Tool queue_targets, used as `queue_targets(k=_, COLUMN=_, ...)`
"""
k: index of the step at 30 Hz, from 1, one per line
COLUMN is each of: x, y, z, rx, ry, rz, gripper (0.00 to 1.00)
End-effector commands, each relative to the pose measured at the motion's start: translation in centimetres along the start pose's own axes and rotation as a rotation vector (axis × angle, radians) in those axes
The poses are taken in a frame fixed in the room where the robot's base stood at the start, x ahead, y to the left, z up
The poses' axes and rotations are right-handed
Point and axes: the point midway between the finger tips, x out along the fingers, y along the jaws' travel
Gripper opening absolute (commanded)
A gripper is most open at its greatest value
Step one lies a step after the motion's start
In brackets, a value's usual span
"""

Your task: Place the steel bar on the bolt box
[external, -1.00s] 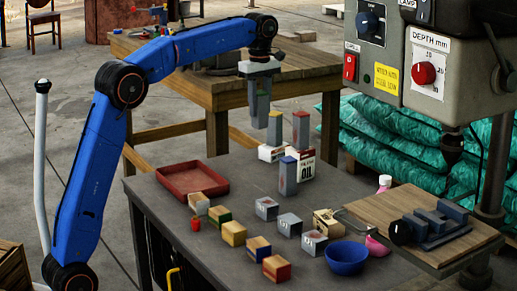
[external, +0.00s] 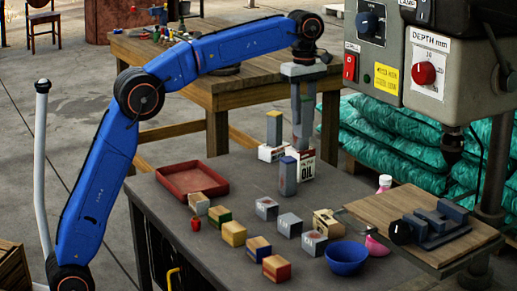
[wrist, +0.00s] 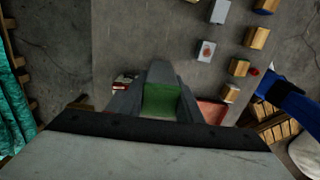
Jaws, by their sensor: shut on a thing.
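My gripper (external: 303,140) points down over the back of the dark table. In the wrist view its jaws are shut on a grey bar with a green end (wrist: 160,100), which I take to be the steel bar. In the external view the fingers hide most of it. Below stands the white-and-red OIL box (external: 306,165); contact cannot be told. Several small boxes stand on the table, among them grey ones (external: 266,208), (external: 288,225), (external: 314,243) with pictures on them. Which is the bolt box I cannot read for certain.
A yellow-topped grey bar (external: 274,128) and a blue-topped one (external: 288,177) stand upright near my gripper. A red tray (external: 192,180), a blue bowl (external: 347,258) and the drill press's wooden table (external: 425,225) surround the boxes.

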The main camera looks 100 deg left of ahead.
Motion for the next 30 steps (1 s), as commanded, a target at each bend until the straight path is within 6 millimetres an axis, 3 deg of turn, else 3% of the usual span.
queue_targets(k=1, x=0.0, y=-0.4, z=2.3, rx=0.011, ry=0.0, rz=0.0, gripper=0.02)
queue_targets(k=6, x=0.0, y=-1.9, z=9.1, rx=0.027, ry=0.0, rz=-0.001, gripper=0.02)
queue_targets(k=12, x=0.0, y=-3.9, z=15.1, rx=0.039, ry=0.0, rz=-0.001, gripper=0.02)
queue_targets(k=22, x=0.0, y=-6.1, z=20.3, rx=0.05, ry=0.0, rz=0.0, gripper=0.02)
queue_targets(k=30, x=3.1, y=-6.1, z=20.2, rx=0.048, ry=0.001, rz=-0.003, gripper=0.02)
